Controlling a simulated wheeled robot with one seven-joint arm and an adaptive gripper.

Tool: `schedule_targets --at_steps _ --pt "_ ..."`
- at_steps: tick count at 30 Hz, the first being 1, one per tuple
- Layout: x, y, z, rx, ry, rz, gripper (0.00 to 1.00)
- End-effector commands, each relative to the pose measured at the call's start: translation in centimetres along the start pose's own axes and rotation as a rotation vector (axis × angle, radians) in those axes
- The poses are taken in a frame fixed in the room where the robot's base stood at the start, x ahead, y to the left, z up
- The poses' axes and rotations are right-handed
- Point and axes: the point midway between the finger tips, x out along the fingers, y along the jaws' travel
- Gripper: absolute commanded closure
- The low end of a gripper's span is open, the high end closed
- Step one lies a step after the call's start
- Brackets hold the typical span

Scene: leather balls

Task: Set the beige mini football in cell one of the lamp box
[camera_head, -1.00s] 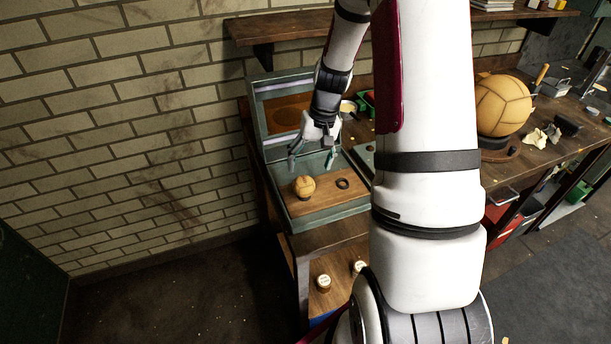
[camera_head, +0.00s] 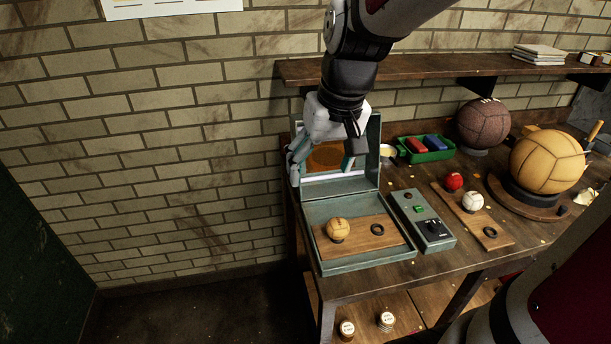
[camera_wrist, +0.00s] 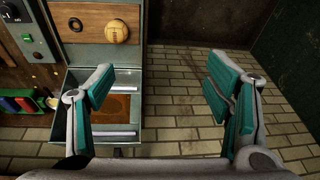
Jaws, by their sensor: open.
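The beige mini football (camera_head: 338,229) rests at the left place on the wooden board (camera_head: 372,236) inside the open green lamp box (camera_head: 330,267). A dark ring (camera_head: 377,229) marks an empty place to its right. The ball also shows in the wrist view (camera_wrist: 117,31), near the top. My gripper (camera_head: 322,168) is open and empty, raised above the box in front of its upright lid (camera_head: 345,185). In the wrist view its two teal-padded fingers (camera_wrist: 160,100) are spread wide with nothing between them. The ball is apart from the fingers.
A control box (camera_head: 421,220) with a green button and a dark knob stands right of the lamp box. Beyond it, a wooden board (camera_head: 491,236) holds a red ball and a white ball. A green tray (camera_head: 427,156), a brown ball (camera_head: 484,124) and a large tan ball (camera_head: 547,161) stand behind.

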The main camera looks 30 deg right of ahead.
Motion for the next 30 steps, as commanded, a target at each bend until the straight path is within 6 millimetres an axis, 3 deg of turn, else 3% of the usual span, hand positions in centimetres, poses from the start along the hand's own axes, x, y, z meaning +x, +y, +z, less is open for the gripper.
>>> schedule_targets --at_steps 6,15,21,30 --pt "-4.7 -3.0 4.5 -0.096 0.101 0.006 0.28" --pt "-7.8 -4.5 10.0 -0.182 0.203 0.0 0.28" --pt "-8.2 -4.6 11.1 -0.198 0.225 -0.002 0.28" --pt "-8.2 -4.6 11.1 -0.197 0.225 -0.002 0.28"
